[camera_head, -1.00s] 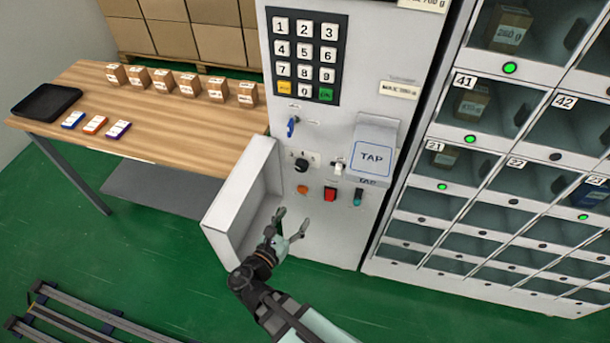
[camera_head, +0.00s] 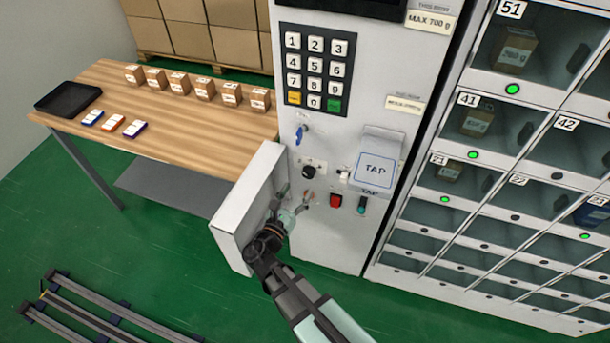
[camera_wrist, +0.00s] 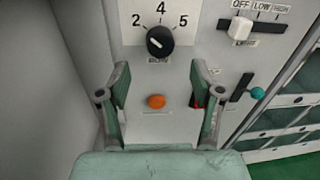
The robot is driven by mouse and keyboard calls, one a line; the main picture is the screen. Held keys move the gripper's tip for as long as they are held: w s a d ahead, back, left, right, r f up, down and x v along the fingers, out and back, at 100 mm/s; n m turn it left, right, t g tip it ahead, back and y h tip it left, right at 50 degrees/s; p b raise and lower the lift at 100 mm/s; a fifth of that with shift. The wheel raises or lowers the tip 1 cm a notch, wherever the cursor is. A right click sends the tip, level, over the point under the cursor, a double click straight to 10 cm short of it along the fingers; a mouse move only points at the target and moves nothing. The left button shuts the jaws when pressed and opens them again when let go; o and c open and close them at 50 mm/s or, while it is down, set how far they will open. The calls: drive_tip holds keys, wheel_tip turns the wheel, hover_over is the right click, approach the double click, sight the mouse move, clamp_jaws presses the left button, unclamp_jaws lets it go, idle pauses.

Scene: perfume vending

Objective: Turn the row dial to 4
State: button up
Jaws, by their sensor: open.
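The row dial (camera_wrist: 160,40) is a round black knob on the white panel, with 2, 4 and 5 printed on an arc above it. A small pale mark shows on its face; I cannot tell exactly which number it points to. The dial also shows in the head view (camera_head: 309,172). My gripper (camera_wrist: 160,78) is open and empty, with its fingers apart below the dial and not around it. In the head view my gripper (camera_head: 295,195) is just below the dial, close to the panel.
An orange button (camera_wrist: 156,101) shows between my fingers. A red switch (camera_head: 336,201) and a light slider (camera_wrist: 241,28) are to the right. A keypad (camera_head: 315,68) and TAP reader (camera_head: 375,168) are higher up.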

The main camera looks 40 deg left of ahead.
sight(307, 176)
drive_tip(key=shift+w+a+p, duration=0.2)
drive_tip(key=shift+w+p, duration=0.05)
drive_tip(key=shift+w, duration=0.8)
drive_tip(key=shift+w+a+p, duration=0.2)
drive_tip(key=shift+w+p, duration=0.05)
drive_tip(key=shift+w, duration=0.75)
drive_tip(key=shift+w+a+p, duration=0.2)
drive_tip(key=shift+w+p, duration=0.05)
drive_tip(key=shift+w, duration=0.8)
drive_tip(key=c, duration=1.2)
